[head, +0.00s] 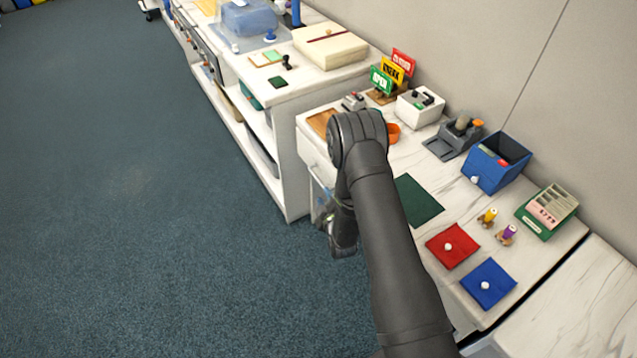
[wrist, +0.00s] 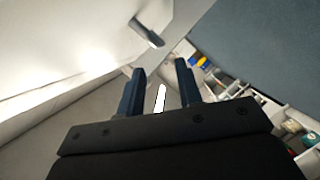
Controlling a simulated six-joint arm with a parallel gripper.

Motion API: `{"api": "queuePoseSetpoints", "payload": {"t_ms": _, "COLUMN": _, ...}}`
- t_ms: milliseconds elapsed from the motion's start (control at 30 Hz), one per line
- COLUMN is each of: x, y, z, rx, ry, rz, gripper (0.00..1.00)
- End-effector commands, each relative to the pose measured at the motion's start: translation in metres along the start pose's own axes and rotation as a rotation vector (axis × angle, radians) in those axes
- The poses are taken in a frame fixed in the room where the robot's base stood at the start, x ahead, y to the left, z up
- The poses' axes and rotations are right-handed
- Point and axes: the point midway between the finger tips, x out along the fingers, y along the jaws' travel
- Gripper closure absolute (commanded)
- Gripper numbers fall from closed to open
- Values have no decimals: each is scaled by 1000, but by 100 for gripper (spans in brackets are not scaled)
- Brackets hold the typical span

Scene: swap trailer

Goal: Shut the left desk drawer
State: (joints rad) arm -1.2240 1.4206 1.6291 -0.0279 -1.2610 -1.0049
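The desk (head: 308,137) is white with a marble-like top and stands along the wall. My arm covers most of its front in the head view, so I cannot tell how far the left drawer is out. In the wrist view a grey bar-shaped handle (wrist: 147,32) sits on a pale panel beyond my fingers. It looks like a drawer handle, but I cannot tell which drawer. My gripper (wrist: 160,66) has its two dark fingers apart with nothing held between them. In the head view it hangs low beside the desk front, mostly hidden by my arm.
A white shelf unit (head: 290,110) with bins adjoins the desk's far end. On the desktop are a green mat (head: 417,200), a red mat (head: 452,246), a blue mat (head: 488,285), a blue box (head: 497,163) and a card terminal (head: 548,208). Blue carpet (head: 150,210) left is clear.

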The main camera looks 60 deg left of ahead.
Motion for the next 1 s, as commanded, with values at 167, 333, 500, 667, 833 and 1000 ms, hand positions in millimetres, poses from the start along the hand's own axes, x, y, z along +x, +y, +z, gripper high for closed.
{"api": "queuePoseSetpoints", "payload": {"t_ms": 167, "x": 38, "y": 0, "z": 0, "rx": 0, "ry": 1, "rz": 1, "gripper": 68}}
{"api": "queuePoseSetpoints", "payload": {"t_ms": 333, "x": 67, "y": 0, "z": 0, "rx": 0, "ry": 1, "rz": 1, "gripper": 68}}
{"api": "queuePoseSetpoints", "payload": {"t_ms": 500, "x": 84, "y": 0, "z": 0, "rx": 0, "ry": 1, "rz": 0, "gripper": 68}}
{"api": "queuePoseSetpoints", "payload": {"t_ms": 667, "x": 90, "y": 0, "z": 0, "rx": -1, "ry": 0, "rz": -1, "gripper": 68}}
{"api": "queuePoseSetpoints", "payload": {"t_ms": 833, "x": 90, "y": 0, "z": 0, "rx": -1, "ry": 0, "rz": -1, "gripper": 68}}
{"api": "queuePoseSetpoints", "payload": {"t_ms": 1000, "x": 90, "y": 0, "z": 0, "rx": -1, "ry": 0, "rz": -1, "gripper": 87}}
